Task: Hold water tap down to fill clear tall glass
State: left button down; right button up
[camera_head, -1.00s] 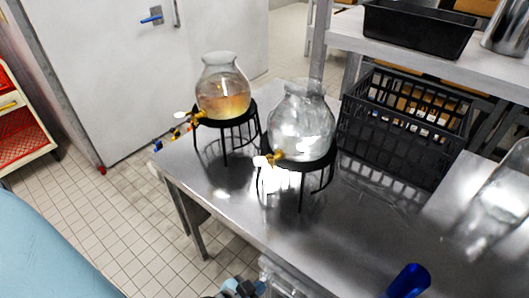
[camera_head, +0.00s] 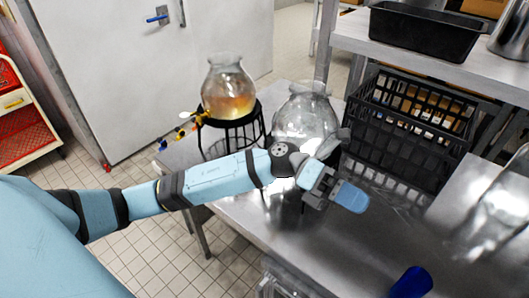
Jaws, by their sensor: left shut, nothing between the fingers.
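A clear round glass dispenser (camera_head: 303,112) stands on a black stand on the steel table. My left arm crosses in front of its lower part and hides its tap and most of the stand. My left gripper (camera_head: 352,197) is shut and empty, in front of and slightly right of the dispenser, pointing right. A second dispenser (camera_head: 228,92) with amber liquid stands behind left on its own black stand (camera_head: 232,133), its tap on the left. A clear glass-like object (camera_head: 285,280) shows at the bottom edge, cut off; I cannot tell whether it is the tall glass. My right gripper is not in view.
A blue cup (camera_head: 410,283) is at the bottom right. A black crate (camera_head: 400,130) stands behind right, below a shelf with a black bin (camera_head: 425,30). Clear glassware (camera_head: 500,215) is at the right edge. The steel table (camera_head: 350,240) is bare in the middle.

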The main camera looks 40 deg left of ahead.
pick_arm(q)
jog(key=w+a+r+m+t+y, duration=0.1)
jog(key=w+a+r+m+y, duration=0.1)
jog(key=a+y, duration=0.4)
jog(key=w+a+r+m+t+y, duration=0.1)
jog(key=a+m+y, duration=0.3)
jog(key=a, duration=0.6)
jog(key=w+a+r+m+t+y, duration=0.1)
jog(key=w+a+r+m+y, duration=0.2)
jog(key=a+y, duration=0.4)
jog(key=shift+w+a+r+y, duration=0.4)
jog(key=shift+w+y, duration=0.1)
jog(key=shift+y, duration=0.5)
jog(key=shift+f, duration=0.1)
notch_tip(320, 180, down, 12)
jog(key=b, duration=0.4)
jog(key=shift+f, duration=0.2)
jog(key=shift+f+b, duration=0.35)
jog(key=shift+f, duration=0.45)
